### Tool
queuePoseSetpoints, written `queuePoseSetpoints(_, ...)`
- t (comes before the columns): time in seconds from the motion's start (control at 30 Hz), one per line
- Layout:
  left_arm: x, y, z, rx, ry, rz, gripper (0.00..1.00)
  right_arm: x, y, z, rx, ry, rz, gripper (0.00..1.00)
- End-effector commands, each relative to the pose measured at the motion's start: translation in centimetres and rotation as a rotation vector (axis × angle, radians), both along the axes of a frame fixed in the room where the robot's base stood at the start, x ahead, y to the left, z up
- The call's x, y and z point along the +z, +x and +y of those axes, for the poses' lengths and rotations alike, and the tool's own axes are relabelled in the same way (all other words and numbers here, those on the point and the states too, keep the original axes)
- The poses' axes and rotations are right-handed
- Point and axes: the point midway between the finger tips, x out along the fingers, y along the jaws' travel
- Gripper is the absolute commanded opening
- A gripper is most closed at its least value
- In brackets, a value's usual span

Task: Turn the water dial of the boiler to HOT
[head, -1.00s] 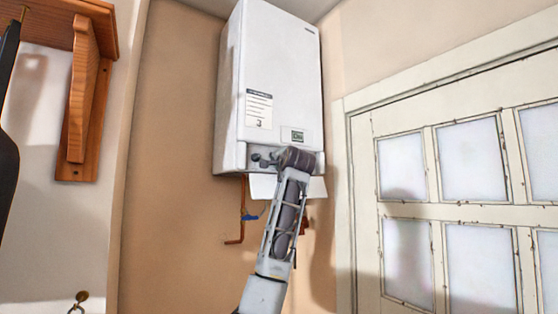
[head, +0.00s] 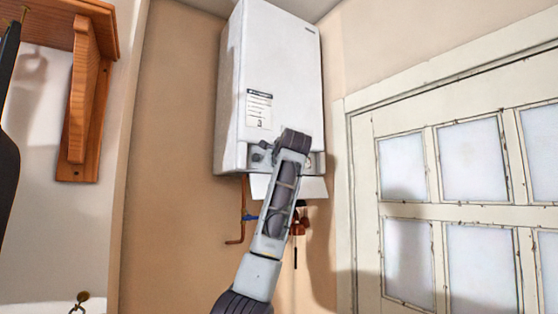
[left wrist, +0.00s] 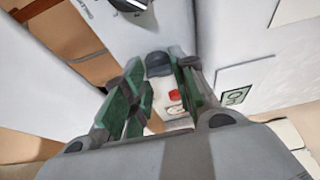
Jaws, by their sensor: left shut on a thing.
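The white boiler (head: 285,70) hangs on the wall in the corner. In the left wrist view, a dark round dial (left wrist: 158,62) on its panel sits between the green fingers of my left gripper (left wrist: 160,75). The fingers are shut on this dial, and a red mark (left wrist: 174,96) shows between them. A second dark dial (left wrist: 130,3) with a white pointer line is cut off at the top edge. In the head view my left gripper (head: 266,149) is mostly hidden by my wrist at the panel. The dial's setting cannot be read. My right gripper is not in view.
A small display (left wrist: 235,96) is on the panel beside the fingers. A white flap (head: 312,188) hangs below the boiler, with copper pipes (head: 243,215) under it. A paned door (head: 440,200) is at right, a wooden shelf bracket (head: 82,95) at left.

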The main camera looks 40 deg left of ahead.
Motion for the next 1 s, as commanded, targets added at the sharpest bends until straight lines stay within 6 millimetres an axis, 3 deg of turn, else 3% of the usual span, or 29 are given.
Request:
queuePoseSetpoints(0.37,-0.17,0.10,0.00,0.000,0.000,0.009,0.03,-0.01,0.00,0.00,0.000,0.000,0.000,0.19)
queuePoseSetpoints(0.4,-0.17,0.10,0.00,0.000,0.000,0.009,0.32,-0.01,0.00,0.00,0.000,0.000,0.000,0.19)
queuePoseSetpoints(0.53,-0.13,0.08,0.00,0.000,0.001,0.007,0.49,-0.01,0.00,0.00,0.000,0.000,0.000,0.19)
queuePoseSetpoints(1.0,0.00,-0.15,-0.24,0.000,0.002,0.004,0.49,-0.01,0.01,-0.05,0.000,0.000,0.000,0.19)
